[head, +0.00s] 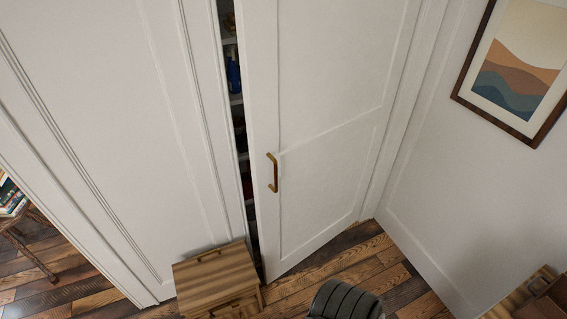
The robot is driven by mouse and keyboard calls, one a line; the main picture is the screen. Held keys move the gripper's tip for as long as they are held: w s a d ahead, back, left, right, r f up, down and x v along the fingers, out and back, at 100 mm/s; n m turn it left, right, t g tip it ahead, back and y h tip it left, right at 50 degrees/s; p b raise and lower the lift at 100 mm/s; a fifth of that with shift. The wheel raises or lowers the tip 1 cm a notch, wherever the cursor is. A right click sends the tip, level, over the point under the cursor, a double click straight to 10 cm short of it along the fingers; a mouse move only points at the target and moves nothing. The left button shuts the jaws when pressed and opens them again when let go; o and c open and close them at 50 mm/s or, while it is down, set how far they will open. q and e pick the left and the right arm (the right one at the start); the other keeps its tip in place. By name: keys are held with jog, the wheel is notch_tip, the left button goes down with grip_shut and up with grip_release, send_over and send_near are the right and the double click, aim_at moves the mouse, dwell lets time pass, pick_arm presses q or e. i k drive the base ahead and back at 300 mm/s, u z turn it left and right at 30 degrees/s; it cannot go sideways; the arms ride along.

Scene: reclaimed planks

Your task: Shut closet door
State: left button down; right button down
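The white closet door (330,110) stands ajar, hinged on its right side. A narrow dark gap shows along its left edge, and its lower left corner swings out over the floor. A brass handle (272,172) is on the door near its left edge. Through the gap I see part of the closet's shelves (237,100) with a blue item (233,74) and others too hidden to tell. Neither of my grippers is in the head view, and nothing of mine is seen touching the door.
A small striped wooden cabinet (215,272) stands left of the door's lower corner, close to it. A dark ribbed rounded shape (345,302) shows at the bottom edge; I cannot tell what it is. A wooden piece (535,295) is at bottom right. Plank floor (385,270) is bare before the door.

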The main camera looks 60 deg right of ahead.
aim_at(321, 79)
jog(key=z, duration=0.85)
jog(key=i, duration=0.95)
jog(key=z, duration=1.05)
